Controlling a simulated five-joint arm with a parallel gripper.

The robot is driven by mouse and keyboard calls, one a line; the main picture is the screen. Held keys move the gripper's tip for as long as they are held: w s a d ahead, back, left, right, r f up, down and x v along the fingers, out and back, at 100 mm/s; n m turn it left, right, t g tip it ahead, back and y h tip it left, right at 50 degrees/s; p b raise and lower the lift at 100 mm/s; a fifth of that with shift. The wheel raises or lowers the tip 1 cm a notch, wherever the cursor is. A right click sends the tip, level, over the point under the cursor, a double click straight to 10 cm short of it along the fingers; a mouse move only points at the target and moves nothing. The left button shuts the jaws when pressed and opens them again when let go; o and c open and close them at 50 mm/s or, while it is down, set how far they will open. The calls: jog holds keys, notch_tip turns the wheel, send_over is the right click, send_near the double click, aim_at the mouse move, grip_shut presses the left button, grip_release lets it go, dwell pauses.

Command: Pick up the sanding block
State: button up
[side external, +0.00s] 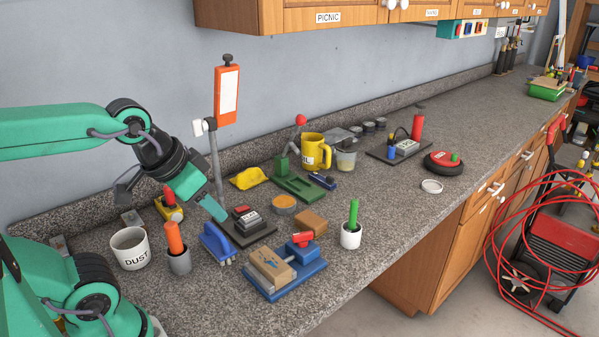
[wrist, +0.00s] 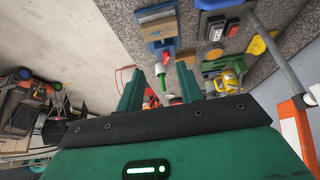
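A plain brown block (side external: 310,222) lies on the counter behind the blue vise and left of a white cup with a green handle. It looks most like the sanding block, but no label confirms this. A blue handled tool (side external: 215,242) lies further left. My gripper (side external: 211,207) hangs above the counter, left of the brown block and apart from it. In the wrist view my gripper (wrist: 159,82) has its two green fingers spread with nothing held between them.
A blue vise (side external: 290,281) holds a tan wooden piece. A grey switch box (side external: 247,222), a grey cup with an orange handle (side external: 179,260), a DUST mug (side external: 131,249) and a white cup (side external: 351,237) crowd nearby. A post with an orange sign (side external: 227,95) stands behind. The right counter is clearer.

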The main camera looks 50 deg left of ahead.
jog(key=o, duration=1.4)
jog(key=shift+w, duration=0.1)
